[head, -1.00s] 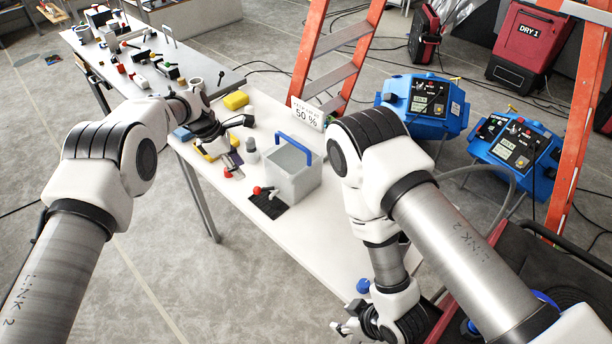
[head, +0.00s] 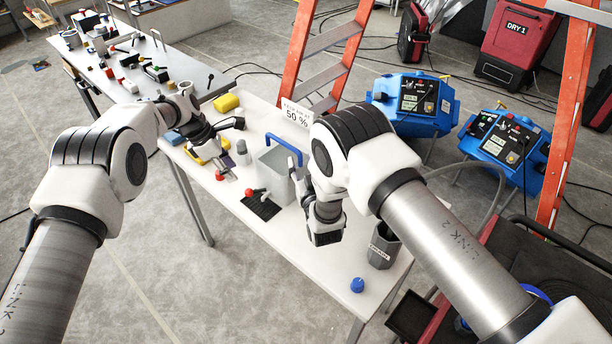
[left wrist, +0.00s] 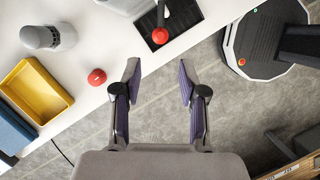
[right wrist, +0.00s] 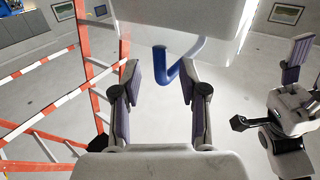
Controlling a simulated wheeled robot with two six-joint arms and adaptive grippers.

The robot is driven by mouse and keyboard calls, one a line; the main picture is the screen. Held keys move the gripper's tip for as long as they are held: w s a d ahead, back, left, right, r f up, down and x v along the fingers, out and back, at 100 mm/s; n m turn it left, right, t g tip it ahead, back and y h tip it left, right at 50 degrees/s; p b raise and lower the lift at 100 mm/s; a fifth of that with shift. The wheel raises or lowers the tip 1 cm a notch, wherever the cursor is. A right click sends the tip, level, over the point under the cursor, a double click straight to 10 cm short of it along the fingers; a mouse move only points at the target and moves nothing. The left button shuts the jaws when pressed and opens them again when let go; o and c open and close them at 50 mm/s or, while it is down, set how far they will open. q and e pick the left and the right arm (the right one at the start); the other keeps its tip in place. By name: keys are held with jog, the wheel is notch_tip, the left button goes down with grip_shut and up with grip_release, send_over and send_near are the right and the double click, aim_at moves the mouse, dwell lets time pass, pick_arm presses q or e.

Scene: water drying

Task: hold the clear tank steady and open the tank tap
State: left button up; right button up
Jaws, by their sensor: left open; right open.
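The clear tank (head: 272,166) stands on the white table with its blue handle (head: 285,146) up. At its front is a tap lever with a red ball (head: 249,193) over a black mat (head: 262,208); the red ball (left wrist: 160,36) also shows in the left wrist view. My left gripper (left wrist: 160,75) is open and empty, short of that ball. My right gripper (right wrist: 160,75) is open beside the tank; the handle (right wrist: 165,62) shows between its fingers in the right wrist view, and I cannot tell whether they touch. The right fingers are partly hidden in the head view.
A loose red knob (head: 220,175), a grey jar (head: 242,147) and a yellow tray (left wrist: 35,88) lie near my left gripper. A grey cup (head: 382,250) and blue knob (head: 357,285) are at the table's right end. An orange ladder (head: 300,60) stands behind the table.

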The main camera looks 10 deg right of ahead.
jog(key=shift+w+a, duration=0.1)
jog(key=shift+w, duration=1.05)
